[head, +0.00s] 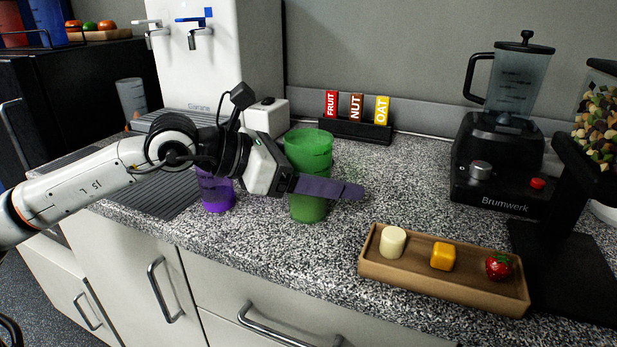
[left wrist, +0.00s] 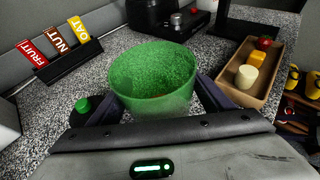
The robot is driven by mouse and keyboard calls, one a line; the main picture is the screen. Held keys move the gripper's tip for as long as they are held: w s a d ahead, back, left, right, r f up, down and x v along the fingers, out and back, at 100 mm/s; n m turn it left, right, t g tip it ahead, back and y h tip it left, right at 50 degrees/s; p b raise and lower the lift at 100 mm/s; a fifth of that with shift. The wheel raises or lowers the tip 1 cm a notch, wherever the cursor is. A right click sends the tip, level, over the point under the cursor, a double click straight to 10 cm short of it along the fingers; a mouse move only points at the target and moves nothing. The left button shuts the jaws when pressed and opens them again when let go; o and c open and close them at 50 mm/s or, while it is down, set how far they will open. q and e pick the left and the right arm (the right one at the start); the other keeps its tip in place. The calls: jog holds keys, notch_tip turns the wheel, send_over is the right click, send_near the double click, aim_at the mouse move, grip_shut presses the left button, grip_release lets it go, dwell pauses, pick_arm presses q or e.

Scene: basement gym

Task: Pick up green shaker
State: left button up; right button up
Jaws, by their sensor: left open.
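The green shaker (head: 309,152) is a translucent green cup standing upright on the speckled counter. In the left wrist view the shaker (left wrist: 152,75) sits between the two fingers, its open rim toward the camera. My left gripper (head: 340,188) reaches in from the left at the shaker, with one dark finger across its front in the head view. The left gripper (left wrist: 157,95) is open around the shaker; contact with its sides cannot be made out. My right gripper is not in view.
A purple shaker (head: 216,190) stands just left, partly behind my arm. A wooden tray (head: 440,286) with small food pieces lies to the right. A bar holder (head: 355,130) stands behind, a blender (head: 505,130) at the back right. The counter between shaker and blender is clear.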

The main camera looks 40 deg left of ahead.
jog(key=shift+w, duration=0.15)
pick_arm(q)
jog(key=c, duration=1)
jog(key=shift+c, duration=1.4)
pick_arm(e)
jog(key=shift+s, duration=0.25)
pick_arm(q)
jog(key=shift+r, duration=0.1)
notch_tip(320, 180, up, 15)
jog(key=p, duration=0.9)
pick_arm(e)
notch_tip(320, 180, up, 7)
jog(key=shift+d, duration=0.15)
